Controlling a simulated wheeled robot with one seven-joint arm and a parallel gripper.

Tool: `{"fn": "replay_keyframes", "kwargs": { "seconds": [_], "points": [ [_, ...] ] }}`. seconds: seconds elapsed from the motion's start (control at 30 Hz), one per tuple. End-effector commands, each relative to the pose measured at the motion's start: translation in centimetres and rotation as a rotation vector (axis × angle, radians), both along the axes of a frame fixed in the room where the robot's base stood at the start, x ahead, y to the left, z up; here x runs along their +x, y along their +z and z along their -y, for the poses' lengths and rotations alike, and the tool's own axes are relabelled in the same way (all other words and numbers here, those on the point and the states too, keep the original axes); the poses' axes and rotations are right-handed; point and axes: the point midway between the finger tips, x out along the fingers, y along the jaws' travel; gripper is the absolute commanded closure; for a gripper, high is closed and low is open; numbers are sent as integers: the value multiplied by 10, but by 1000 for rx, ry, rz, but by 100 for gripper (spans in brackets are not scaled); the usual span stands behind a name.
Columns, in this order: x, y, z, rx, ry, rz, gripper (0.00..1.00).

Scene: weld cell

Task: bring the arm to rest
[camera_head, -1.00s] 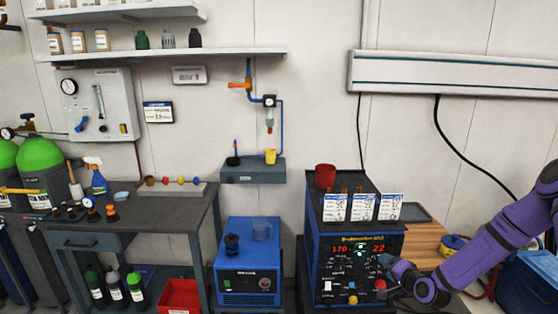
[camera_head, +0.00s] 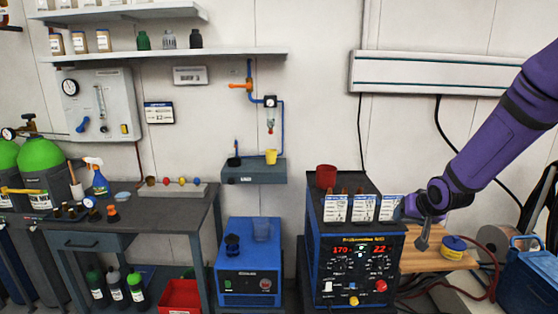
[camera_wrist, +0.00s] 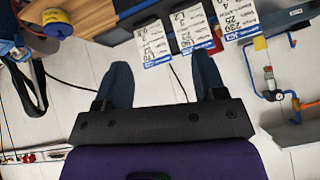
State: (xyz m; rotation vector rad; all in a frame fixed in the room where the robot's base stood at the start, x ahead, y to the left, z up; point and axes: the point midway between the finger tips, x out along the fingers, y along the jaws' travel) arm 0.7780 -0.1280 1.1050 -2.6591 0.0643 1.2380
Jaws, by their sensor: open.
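My purple arm reaches in from the right in the head view. My gripper (camera_head: 415,225) is beside the right end of the blue welding machine (camera_head: 350,240), near the rightmost price-like card. In the wrist view my gripper (camera_wrist: 162,62) has its two dark fingers spread apart with nothing between them. The white cards (camera_wrist: 153,40) lie beyond the fingertips in that view. The fingers are small and partly unclear in the head view.
A wooden bench top (camera_head: 435,262) with a yellow-and-blue roll (camera_head: 453,246) lies below the arm. A blue box (camera_head: 528,285) stands at the far right. A red cup (camera_head: 326,175) stands on the machine.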

Motion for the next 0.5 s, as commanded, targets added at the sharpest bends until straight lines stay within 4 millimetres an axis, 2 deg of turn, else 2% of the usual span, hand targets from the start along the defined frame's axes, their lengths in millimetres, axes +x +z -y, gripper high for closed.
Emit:
{"fn": "replay_keyframes", "kwargs": {
  "seconds": [0.03, 0.1, 0.27, 0.5],
  "points": [
    [-8, 16, -2, -29, 5, -5, 36],
    [-20, 35, -5, -64, 7, -20, 36],
    [-53, 75, -11, -131, 9, -56, 36],
    [-111, 129, -21, -197, 12, -104, 36]
  ]
}}
